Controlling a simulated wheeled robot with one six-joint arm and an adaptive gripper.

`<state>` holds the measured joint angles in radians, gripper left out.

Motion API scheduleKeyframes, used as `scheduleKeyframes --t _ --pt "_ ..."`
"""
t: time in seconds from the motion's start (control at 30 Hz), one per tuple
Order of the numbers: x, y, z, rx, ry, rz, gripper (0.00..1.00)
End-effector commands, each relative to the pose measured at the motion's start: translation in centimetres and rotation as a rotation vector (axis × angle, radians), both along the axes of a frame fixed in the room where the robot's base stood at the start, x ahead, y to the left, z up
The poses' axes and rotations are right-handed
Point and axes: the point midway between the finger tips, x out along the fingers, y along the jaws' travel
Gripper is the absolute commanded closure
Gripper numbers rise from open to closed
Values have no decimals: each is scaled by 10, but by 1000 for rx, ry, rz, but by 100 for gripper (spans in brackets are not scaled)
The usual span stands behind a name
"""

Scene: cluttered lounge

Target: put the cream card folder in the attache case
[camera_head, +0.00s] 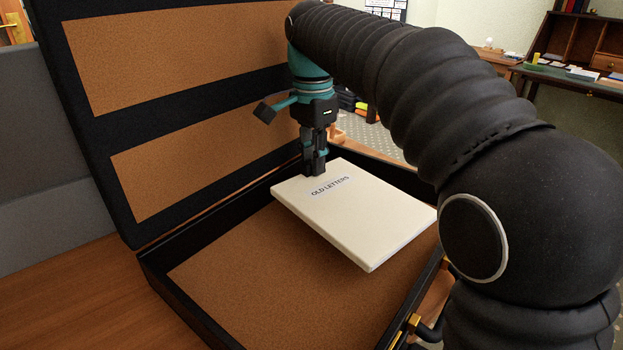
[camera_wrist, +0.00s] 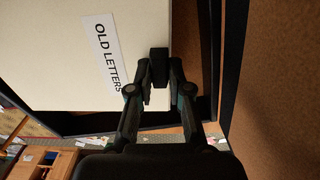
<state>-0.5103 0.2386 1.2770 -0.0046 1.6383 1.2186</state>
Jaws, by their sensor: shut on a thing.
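The cream card folder (camera_head: 355,213) is a flat cream slab with a label reading "OLD LETTERS". My gripper (camera_head: 315,172) is shut on its far left edge and holds it roughly level. The folder is over the open attache case (camera_head: 200,318), whose brown-lined floor shows in front of and below it; I cannot tell how high it is above the floor. The case's raised lid (camera_head: 125,135) stands behind, on the left. In the wrist view the folder (camera_wrist: 60,60) fills the upper left, with my gripper (camera_wrist: 160,70) at its edge.
The case lies on a wooden table (camera_head: 75,300). Brass latches (camera_head: 413,322) sit on its near right rim, close to my arm. A wooden desk (camera_head: 575,78) with small items stands at the back right. The case floor in view is bare.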

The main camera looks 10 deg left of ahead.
Motion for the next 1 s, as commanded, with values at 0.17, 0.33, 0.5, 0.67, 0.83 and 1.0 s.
scheduleKeyframes --t 0.17,0.33,0.5,0.67,0.83,1.0 --pt "-1 4 -14 -2 1 1 100" --pt "-1 4 -36 0 0 2 100" --pt "-1 4 -42 1 -1 2 100" --pt "-1 3 -42 1 -1 2 100" --pt "-1 3 -43 1 -1 2 67" --pt "-1 3 -43 1 -1 2 57"
